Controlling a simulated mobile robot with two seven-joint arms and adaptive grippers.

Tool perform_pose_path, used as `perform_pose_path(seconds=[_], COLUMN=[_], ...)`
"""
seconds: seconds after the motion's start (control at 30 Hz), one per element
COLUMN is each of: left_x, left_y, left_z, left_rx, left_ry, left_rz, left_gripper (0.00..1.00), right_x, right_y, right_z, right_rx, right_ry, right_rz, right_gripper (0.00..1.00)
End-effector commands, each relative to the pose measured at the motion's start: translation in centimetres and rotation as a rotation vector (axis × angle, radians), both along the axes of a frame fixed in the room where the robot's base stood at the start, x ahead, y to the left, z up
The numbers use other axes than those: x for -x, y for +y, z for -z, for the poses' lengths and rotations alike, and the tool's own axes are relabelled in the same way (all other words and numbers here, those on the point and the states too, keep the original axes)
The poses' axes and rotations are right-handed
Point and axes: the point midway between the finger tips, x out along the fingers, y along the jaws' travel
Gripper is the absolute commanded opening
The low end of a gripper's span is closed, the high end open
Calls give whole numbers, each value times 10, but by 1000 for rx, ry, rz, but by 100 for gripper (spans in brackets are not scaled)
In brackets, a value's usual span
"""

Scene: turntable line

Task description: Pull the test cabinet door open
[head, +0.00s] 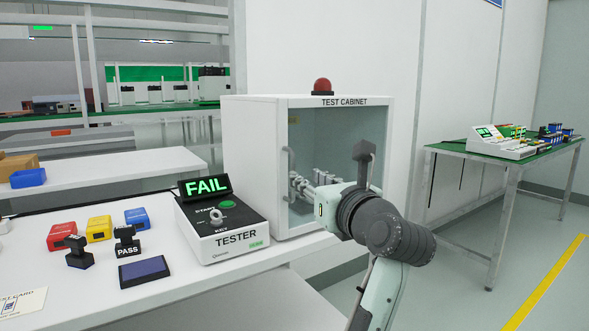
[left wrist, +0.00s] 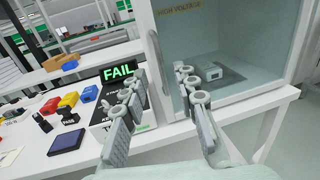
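The white test cabinet (head: 253,150) stands at the end of the bench, with a red dome on top. Its glass door (head: 345,130) looks shut. The upright bar handle (head: 287,160) is at the door's left edge; it also shows in the left wrist view (left wrist: 159,62). My left gripper (head: 303,186) is in front of the door, its fingers pointing toward the handle side. In the left wrist view my left gripper (left wrist: 160,80) is open, and the handle appears between and beyond the fingertips. I cannot tell whether they touch it. My right gripper is not in view.
The tester (head: 225,225), showing FAIL, sits on the white bench just left of the cabinet. Stamps (head: 127,240) and red, yellow and blue boxes (head: 99,229) lie further left. A green-topped table (head: 450,149) stands at right, with clear floor before it.

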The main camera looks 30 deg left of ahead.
Motion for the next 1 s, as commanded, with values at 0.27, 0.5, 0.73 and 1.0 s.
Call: perform_pose_path(seconds=[0.27, 0.5, 0.73, 1.0], left_x=[-24, -36, -36, -36], left_y=[38, 55, 55, 55], left_z=[-2, -1, -1, -1], left_rx=[-3, -2, -2, -1], left_ry=[1, 0, -1, -1], left_rz=[-3, -2, -1, -1], left_gripper=[29, 29, 29, 0], right_x=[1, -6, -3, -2], right_y=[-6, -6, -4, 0], right_z=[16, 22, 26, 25], right_rx=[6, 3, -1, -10], right_ry=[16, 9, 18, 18], right_rz=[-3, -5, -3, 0], right_gripper=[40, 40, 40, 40])
